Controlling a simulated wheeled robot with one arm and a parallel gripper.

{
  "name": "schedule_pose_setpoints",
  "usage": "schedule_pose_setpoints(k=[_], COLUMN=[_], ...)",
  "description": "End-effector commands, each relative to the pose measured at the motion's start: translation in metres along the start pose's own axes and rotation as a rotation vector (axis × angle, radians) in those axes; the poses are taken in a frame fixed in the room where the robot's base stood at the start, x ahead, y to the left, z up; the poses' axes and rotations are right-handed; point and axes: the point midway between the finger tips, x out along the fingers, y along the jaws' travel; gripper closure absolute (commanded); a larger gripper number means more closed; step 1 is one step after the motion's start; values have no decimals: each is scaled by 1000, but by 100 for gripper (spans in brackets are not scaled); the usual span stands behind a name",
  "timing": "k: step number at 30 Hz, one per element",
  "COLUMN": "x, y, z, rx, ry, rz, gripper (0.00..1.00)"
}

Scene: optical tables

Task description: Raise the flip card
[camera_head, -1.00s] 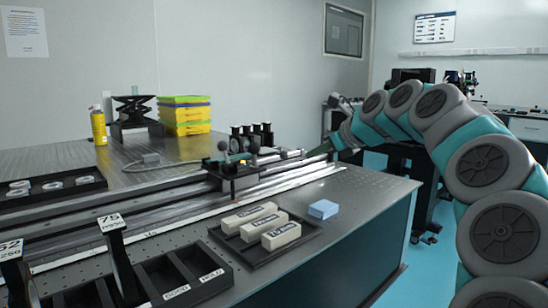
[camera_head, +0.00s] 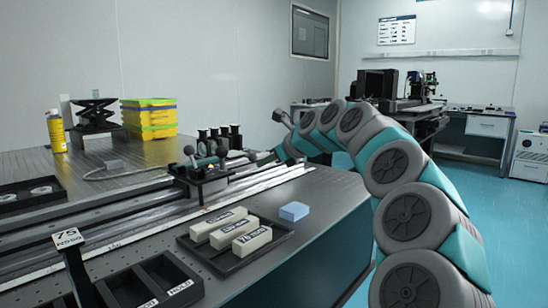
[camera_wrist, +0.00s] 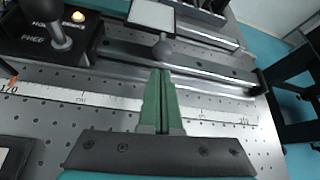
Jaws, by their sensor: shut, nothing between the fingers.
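A pale rectangular plate with a dark rim (camera_wrist: 152,14), which looks like the flip card, lies nearly flat at the top of the wrist view. A grey ball knob (camera_wrist: 164,48) sits just below it. My gripper (camera_wrist: 160,73) has its green fingers shut together, empty, pointing at the knob from the near side. I cannot tell whether the fingertips touch the knob. In the head view my gripper (camera_head: 262,161) is at the right end of the rail assembly, too small to make out in detail, and I cannot make out the card there.
A black control box (camera_wrist: 85,42) with a ball-topped lever and a lit orange button stands left of my fingers. A scale strip (camera_wrist: 100,98) runs beneath them. A black tray (camera_head: 236,262) with several labelled blocks and a blue block (camera_head: 294,211) lie in front.

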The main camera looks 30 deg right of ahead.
Motion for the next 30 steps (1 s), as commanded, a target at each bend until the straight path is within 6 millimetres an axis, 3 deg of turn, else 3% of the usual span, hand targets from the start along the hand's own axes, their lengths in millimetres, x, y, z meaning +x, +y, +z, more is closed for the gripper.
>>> schedule_pose_setpoints(k=[3,9,30], x=[16,27,22], y=[1,0,-2], z=[0,1,11], rx=[-1,-1,-53], ry=[0,0,1], rz=[1,0,-30], gripper=[100,100,100])
